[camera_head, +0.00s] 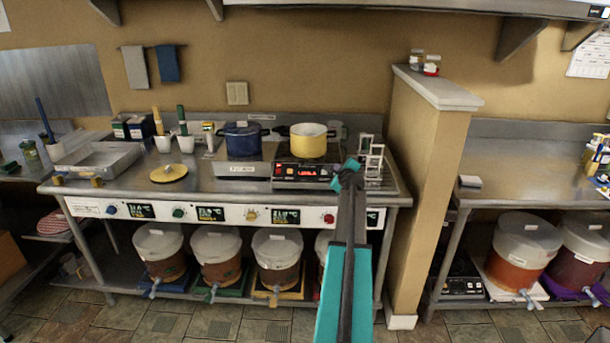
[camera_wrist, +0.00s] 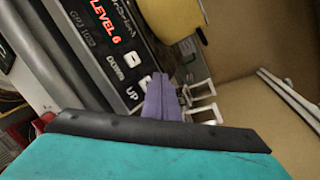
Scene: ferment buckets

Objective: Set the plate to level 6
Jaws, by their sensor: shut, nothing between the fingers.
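The plate (camera_head: 300,174) is a black hot plate on the steel counter, with a yellow pot (camera_head: 308,140) on top. In the wrist view its front panel (camera_wrist: 118,62) has a red display (camera_wrist: 106,22) reading LEVEL 6. Below the display are two white buttons, the DOWN button (camera_wrist: 103,58) and the UP button (camera_wrist: 131,94). My gripper (camera_wrist: 160,78) is shut and empty, its purple fingers just beside the UP button. I cannot tell whether the fingertips touch the panel. In the head view my gripper (camera_head: 347,172) is at the plate's right front corner.
A blue pot (camera_head: 243,140) stands on another unit left of the plate. A small metal rack (camera_head: 373,160) stands close to the right of my gripper. A tan partition wall (camera_head: 425,170) ends the counter. Lidded buckets (camera_head: 215,255) sit on the shelf below.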

